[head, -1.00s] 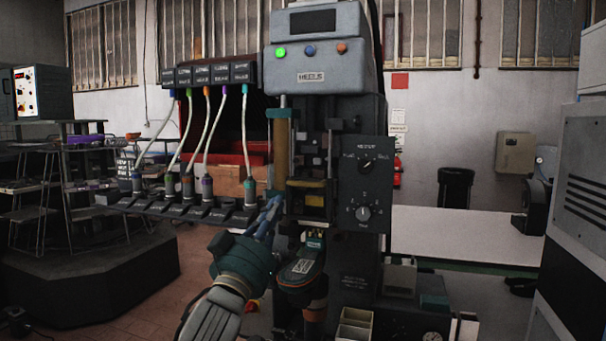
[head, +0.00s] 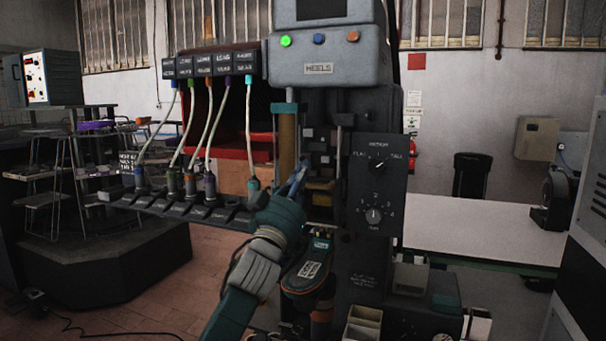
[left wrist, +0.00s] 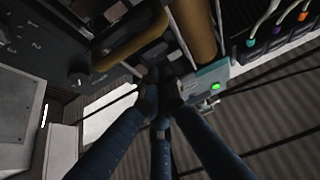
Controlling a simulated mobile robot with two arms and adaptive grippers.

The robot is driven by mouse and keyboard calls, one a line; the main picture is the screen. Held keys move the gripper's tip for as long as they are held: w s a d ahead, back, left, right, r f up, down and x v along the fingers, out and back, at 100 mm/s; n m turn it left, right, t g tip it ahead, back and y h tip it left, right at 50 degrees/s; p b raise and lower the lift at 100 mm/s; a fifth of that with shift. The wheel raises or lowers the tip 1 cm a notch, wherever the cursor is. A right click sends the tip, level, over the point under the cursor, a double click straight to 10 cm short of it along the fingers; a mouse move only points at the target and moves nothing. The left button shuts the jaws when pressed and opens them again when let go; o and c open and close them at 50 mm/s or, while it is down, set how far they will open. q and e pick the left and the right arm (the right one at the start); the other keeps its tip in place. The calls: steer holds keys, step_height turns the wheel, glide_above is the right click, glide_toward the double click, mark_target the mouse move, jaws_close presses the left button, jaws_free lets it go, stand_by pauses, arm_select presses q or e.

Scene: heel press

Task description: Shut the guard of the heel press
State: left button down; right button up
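The heel press (head: 330,70) stands in the middle of the head view, with a green lamp lit on its grey head. An upright amber piece (head: 288,145) with a teal block (head: 285,108) on top stands at the left of its work opening; it looks like the guard, though I cannot be sure. In the left wrist view the amber piece (left wrist: 193,25) ends at a teal block with a green light (left wrist: 208,82). My left gripper (head: 298,178) is at the lower end of this piece, its fingers (left wrist: 160,88) brought together with nothing visible between them. Contact is unclear. My right gripper is out of view.
A rack with several cabled plugs (head: 205,205) juts left of the press, close to my left arm. A dark, shoe-like form (head: 308,270) stands below the opening. A knob panel (head: 377,185) is on the right; small bins (head: 410,275) sit lower right.

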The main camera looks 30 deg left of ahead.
arm_select(q)
step_height(320, 180, down, 13)
steer(key=b, duration=0.7)
steer(key=shift+f, duration=0.2)
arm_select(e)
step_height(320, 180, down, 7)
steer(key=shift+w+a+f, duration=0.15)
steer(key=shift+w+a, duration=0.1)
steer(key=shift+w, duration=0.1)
